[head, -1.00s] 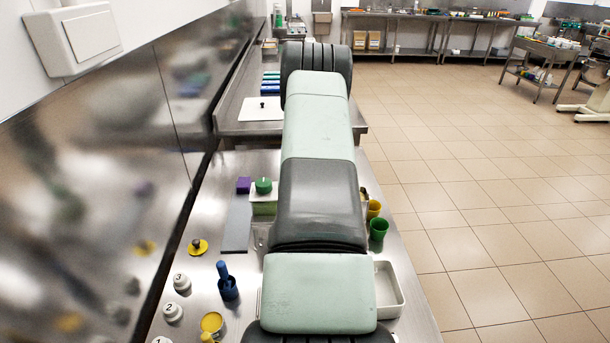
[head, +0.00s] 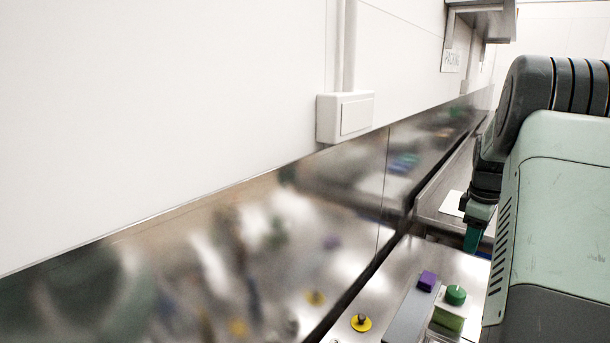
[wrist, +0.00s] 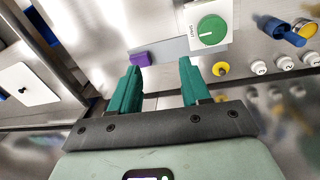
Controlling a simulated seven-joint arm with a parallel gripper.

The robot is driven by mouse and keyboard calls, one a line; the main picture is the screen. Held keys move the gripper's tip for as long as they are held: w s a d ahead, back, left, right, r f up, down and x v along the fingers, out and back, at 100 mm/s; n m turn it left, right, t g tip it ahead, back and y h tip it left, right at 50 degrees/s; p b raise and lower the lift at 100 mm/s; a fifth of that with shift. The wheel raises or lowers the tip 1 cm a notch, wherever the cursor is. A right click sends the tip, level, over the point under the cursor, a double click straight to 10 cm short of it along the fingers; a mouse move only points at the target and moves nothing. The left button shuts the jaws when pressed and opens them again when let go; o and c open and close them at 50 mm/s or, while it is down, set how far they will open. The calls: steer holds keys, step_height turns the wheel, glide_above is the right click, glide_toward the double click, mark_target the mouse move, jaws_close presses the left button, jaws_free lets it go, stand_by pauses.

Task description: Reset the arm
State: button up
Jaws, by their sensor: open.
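My arm (head: 565,200) fills the right side of the head view. My gripper hangs fingers down beyond it, and its teal fingers (head: 474,240) show there in part. In the wrist view my gripper (wrist: 159,66) is open, with its two teal fingers apart and nothing between them. The fingers look apart from the block.
A white board (wrist: 22,84) lies on the neighbouring table. A steel-clad wall with a white switch box (head: 345,116) runs along the left.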

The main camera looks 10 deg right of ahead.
steer(key=s+a+r+m+t, duration=0.2)
steer(key=s+a+r, duration=0.2)
steer(key=a+r, duration=0.65)
steer(key=s+a+r+m+t, duration=0.1)
steer(key=s+a+r, duration=0.55)
steer(key=a, duration=0.75)
steer(key=s+a+m, duration=0.2)
steer(key=s+a, duration=0.4)
steer(key=s, duration=0.2)
steer(key=s+a+m+t+y, duration=0.1)
steer(key=s+a+m, duration=0.1)
steer(key=s+a, duration=0.4)
steer(key=s, duration=0.3)
steer(key=shift+f+t, duration=0.2)
steer(key=shift+t, duration=0.1)
